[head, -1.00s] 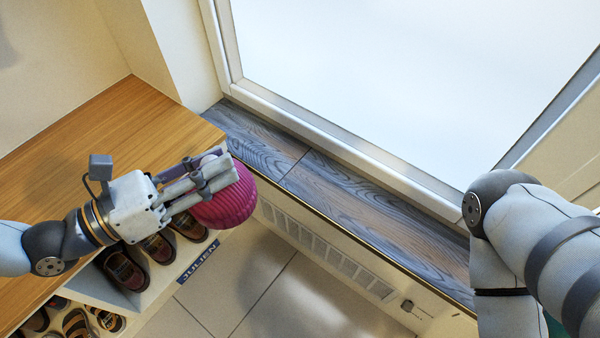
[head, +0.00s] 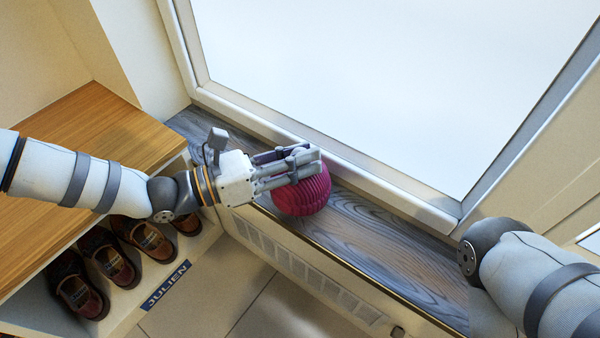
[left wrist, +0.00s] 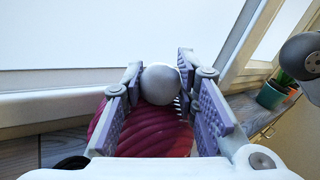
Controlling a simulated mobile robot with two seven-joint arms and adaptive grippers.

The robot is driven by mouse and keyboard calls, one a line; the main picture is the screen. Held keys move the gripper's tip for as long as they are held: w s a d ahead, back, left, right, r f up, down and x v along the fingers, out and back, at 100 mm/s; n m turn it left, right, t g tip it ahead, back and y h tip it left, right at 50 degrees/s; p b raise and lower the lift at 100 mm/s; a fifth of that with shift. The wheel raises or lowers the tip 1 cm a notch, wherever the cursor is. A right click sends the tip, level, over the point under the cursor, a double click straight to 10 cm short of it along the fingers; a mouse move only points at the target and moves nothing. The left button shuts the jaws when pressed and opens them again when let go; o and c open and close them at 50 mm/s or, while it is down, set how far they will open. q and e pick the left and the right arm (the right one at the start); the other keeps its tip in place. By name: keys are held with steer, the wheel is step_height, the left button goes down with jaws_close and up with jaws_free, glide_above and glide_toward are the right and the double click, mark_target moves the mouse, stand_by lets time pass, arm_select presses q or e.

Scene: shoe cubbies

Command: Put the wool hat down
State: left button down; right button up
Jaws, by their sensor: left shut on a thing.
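The wool hat (head: 304,196) is magenta and ribbed, with a grey pompom (left wrist: 160,84) that shows in the left wrist view. My left gripper (head: 312,163) is shut on the hat, with its purple-padded fingers on either side of the pompom. The hat is over the grey wood-grain window sill (head: 375,232) in the head view. I cannot tell whether it touches the sill. The fingers hide part of the hat's top. My right arm shows at the right of the head view, but its gripper is out of view.
The window frame (head: 385,189) runs behind the sill. A wooden bench top (head: 85,150) is at the left, over cubbies with several dark shoes (head: 110,262) and a "JULIEN" label (head: 165,286). In the left wrist view, a teal plant pot (left wrist: 271,95) stands farther along the sill.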

arm_select(q)
steer(key=f+b, duration=0.1)
steer(key=f, duration=0.1)
steer(key=f+b, duration=0.1)
steer(key=f, duration=0.1)
steer(key=shift+w+d+f, duration=0.1)
steer(key=shift+w+d, duration=0.05)
steer(key=shift+w, duration=0.25)
steer(key=shift+r, duration=0.2)
arm_select(e)
steer(key=shift+s+f+g, duration=0.3)
steer(key=shift+s+f, duration=0.15)
steer(key=shift+f, duration=0.25)
arm_select(q)
steer(key=shift+f, duration=0.2)
steer(key=c, duration=1.3)
jaws_free()
steer(key=shift+a+r, duration=0.15)
steer(key=shift+a, duration=0.2)
steer(key=p+v, duration=0.2)
steer(key=v, duration=0.9)
steer(key=shift+s+a, duration=0.15)
arm_select(e)
steer(key=shift+v, duration=0.8)
